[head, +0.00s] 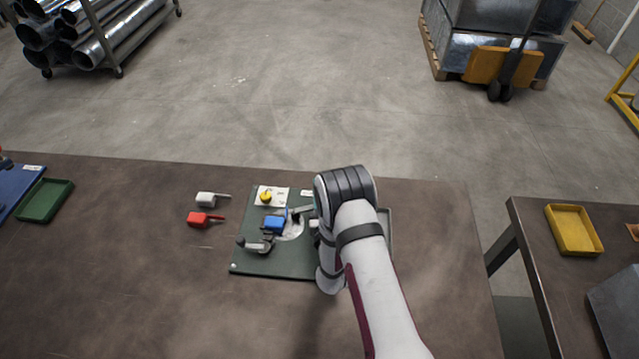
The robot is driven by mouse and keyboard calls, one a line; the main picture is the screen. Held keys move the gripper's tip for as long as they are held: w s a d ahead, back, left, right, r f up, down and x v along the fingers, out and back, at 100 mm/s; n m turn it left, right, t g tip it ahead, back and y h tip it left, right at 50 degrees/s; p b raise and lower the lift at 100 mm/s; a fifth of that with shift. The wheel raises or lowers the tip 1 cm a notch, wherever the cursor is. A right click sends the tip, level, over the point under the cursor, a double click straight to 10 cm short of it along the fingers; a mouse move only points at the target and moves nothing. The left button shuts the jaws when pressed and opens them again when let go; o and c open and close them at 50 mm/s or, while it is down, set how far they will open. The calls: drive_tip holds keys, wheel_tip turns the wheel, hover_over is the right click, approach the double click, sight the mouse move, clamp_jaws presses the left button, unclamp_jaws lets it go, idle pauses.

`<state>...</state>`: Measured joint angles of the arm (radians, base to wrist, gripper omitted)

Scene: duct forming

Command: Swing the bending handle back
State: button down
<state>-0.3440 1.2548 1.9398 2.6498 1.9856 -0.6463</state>
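A dark green bending plate (245,262) lies on the brown bench, partly covered by my arm. On it sit a blue block (274,222) and a pale round disc (293,229) beside it. A grey lever with a dark knob (257,246) lies at the plate's front left. A short dark bar (302,212) reaches left from beside my wrist; I cannot tell whether it is the bending handle or part of my gripper. My wrist is over the right half of the plate. My gripper's fingertips are hidden or too small to make out.
A grey-handled tool (207,199) and a red one (199,219) lie left of the plate. A yellow knob (266,196) stands on a white card. A green tray (44,200) is far left. A yellow tray (573,231) is on the right table. The bench's front left is clear.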

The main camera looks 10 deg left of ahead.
drive_tip(key=shift+s+d+h, duration=0.1)
drive_tip(key=shift+s+h, duration=0.05)
drive_tip(key=shift+h, duration=0.15)
drive_tip(key=c, duration=0.7)
unclamp_jaws()
drive_tip(key=shift+o, duration=0.2)
drive_tip(key=s, duration=0.4)
drive_tip(key=s+d, duration=0.1)
drive_tip(key=s, duration=0.7)
drive_tip(key=shift+d, duration=0.4)
